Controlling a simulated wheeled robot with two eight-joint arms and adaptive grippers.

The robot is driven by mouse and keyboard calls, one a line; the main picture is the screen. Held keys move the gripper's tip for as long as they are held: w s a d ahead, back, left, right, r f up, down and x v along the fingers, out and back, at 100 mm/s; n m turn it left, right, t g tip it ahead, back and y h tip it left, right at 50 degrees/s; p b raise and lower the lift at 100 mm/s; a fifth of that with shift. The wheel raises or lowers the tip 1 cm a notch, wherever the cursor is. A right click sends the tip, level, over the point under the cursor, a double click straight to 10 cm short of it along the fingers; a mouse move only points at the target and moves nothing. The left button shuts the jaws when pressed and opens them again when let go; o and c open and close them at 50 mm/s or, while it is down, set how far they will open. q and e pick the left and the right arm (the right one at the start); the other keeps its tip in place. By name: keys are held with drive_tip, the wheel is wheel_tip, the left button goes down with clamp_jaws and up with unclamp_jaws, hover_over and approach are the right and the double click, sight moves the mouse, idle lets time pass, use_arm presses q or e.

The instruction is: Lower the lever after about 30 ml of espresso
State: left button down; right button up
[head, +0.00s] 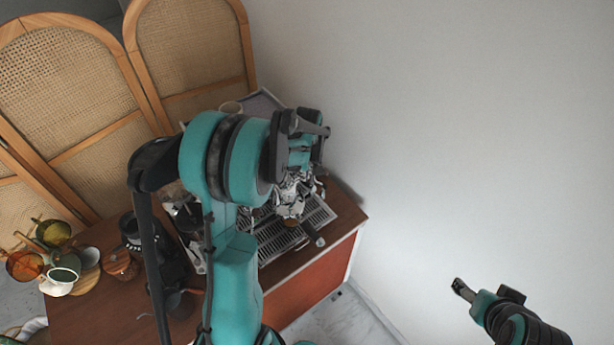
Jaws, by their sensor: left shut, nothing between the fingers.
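The espresso machine (294,205) stands on the brown cart and is largely hidden behind my left arm. Its metal group shows just below my left gripper, with a dark portafilter handle (314,236) pointing toward the front right. The slatted drip tray (275,246) lies below it. My left gripper (312,150) is over the machine, shut and empty. The lever cannot be made out; the gripper and arm cover that area.
A dark grinder (131,230) stands left of the machine. Several cups, including a white one (57,283) and an orange one (24,265), are at the cart's left end. A rattan screen (190,45) stands behind. A plain wall (450,120) is at the right.

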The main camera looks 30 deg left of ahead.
sight(308, 185)
use_arm(q)
drive_tip(key=shift+d+f, duration=0.45)
drive_tip(key=shift+f, duration=0.3)
drive_tip(key=shift+s+d+f+y+b, duration=0.1)
drive_tip(key=shift+d+f+y+b, duration=0.15)
drive_tip(key=shift+b, duration=0.3)
drive_tip(key=shift+d+f+t+y+b, duration=0.15)
drive_tip(key=shift+f+t+y+b, duration=0.15)
drive_tip(key=shift+y+b, duration=0.25)
wheel_tip(308, 185, down, 9)
drive_tip(key=d+t+y+b, duration=0.1)
drive_tip(key=t+y+b, duration=0.3)
drive_tip(key=b, duration=2.1)
drive_tip(key=shift+s+t+y+b, duration=0.3)
drive_tip(key=shift+s+y, duration=0.05)
drive_tip(key=shift+y, duration=3.05)
